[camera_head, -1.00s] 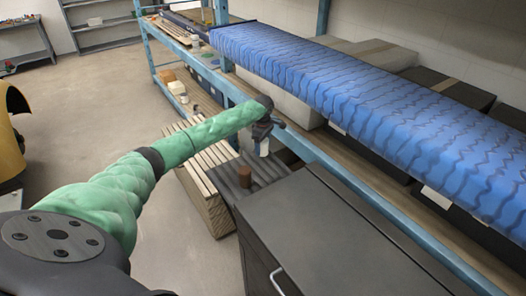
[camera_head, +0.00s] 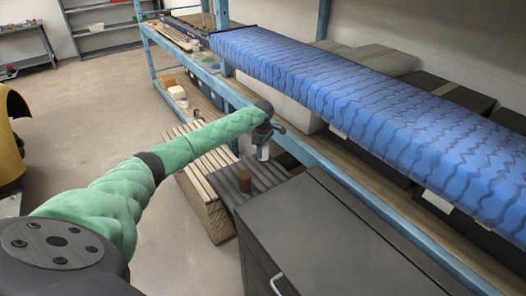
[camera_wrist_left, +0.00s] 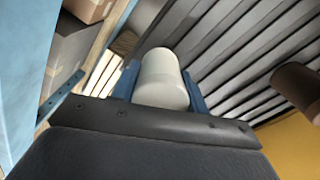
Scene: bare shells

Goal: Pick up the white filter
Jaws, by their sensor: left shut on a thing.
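The white filter (camera_wrist_left: 161,80) is a pale cylinder between the blue fingers of my left gripper (camera_wrist_left: 163,85) in the left wrist view. The gripper is shut on it. In the head view the left gripper (camera_head: 263,150) hangs over the grey slatted surface, with the white filter (camera_head: 263,154) showing small below it. I cannot tell how far the filter is above the slats. My right gripper is not in view.
A dark cabinet (camera_head: 330,235) is in front. Wooden slats (camera_head: 205,190) lie to the left, beside open floor (camera_head: 110,115).

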